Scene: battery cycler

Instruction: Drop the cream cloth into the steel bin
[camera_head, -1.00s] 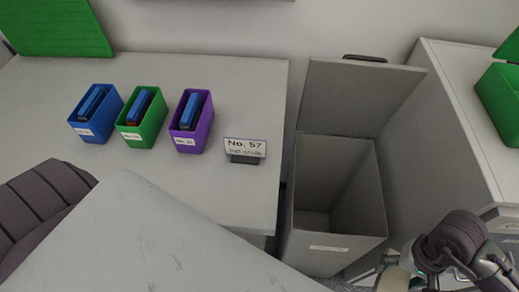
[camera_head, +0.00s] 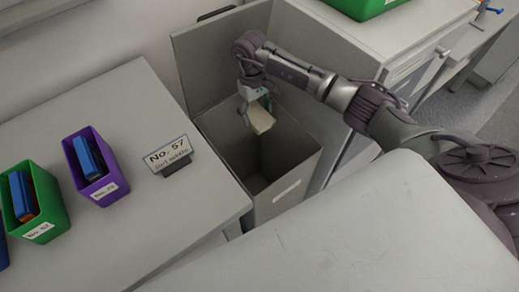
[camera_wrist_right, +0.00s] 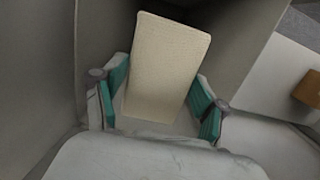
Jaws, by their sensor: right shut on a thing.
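The cream cloth (camera_head: 261,119) is a folded pale block. My right gripper (camera_head: 256,101) is shut on it and holds it over the mouth of the open steel bin (camera_head: 298,172). In the right wrist view the cloth (camera_wrist_right: 168,62) sits between the green finger pads of my right gripper (camera_wrist_right: 160,92), with bin walls around it. The bin stands upright with its lid (camera_head: 205,45) raised at the back. Its inside looks empty where visible; part of it is hidden by the cloth. My left gripper is not in view.
A table (camera_head: 110,230) left of the bin holds a "No. 57" sign (camera_head: 167,155), a purple box (camera_head: 104,191) and a green box (camera_head: 40,230) with blue items inside. A cabinet (camera_head: 345,35) stands right of the bin, a green container (camera_head: 365,6) on top.

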